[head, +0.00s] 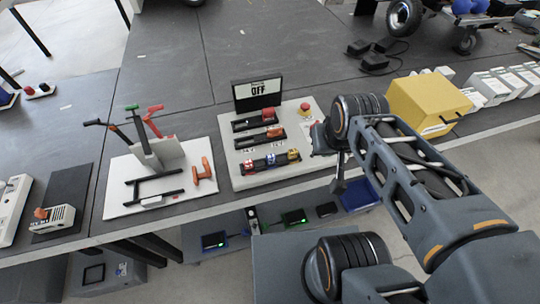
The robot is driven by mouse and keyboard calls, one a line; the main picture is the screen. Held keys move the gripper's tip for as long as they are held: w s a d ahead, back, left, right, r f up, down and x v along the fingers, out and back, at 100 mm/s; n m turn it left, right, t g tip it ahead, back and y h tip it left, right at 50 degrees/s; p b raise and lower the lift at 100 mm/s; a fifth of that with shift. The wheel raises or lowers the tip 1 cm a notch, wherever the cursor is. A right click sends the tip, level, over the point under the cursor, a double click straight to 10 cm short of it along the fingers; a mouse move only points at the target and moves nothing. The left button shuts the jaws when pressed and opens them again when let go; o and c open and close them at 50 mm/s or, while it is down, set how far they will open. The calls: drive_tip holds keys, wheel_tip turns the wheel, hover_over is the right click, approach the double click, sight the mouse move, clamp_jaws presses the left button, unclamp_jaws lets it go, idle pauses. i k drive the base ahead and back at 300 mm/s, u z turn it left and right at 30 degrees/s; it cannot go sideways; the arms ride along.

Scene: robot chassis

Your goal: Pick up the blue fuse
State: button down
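The blue fuse (271,160) appears as a small blue piece in the dark front rack of a light grey board (283,179) on the table, in the head view. A red fuse (249,165) sits to its left and a yellow-orange fuse (293,155) to its right in the same rack. My gripper (338,184) hangs from my arm just right of the board, apart from the fuses. It is seen small and partly from the side, so its finger opening is unclear. I see nothing clearly held in it.
Behind the rack, the board carries two more dark holders, a red button (305,106) and a sign reading OFF (257,91). A white tool stand (155,180) is to the left. A yellow box (428,103) stands to the right. The dark table behind the board is mostly clear.

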sight(271, 159)
drive_tip(key=k, duration=1)
drive_tip(key=u, duration=1.8)
drive_tip(key=i, duration=1.3)
drive_tip(key=z, duration=1.7)
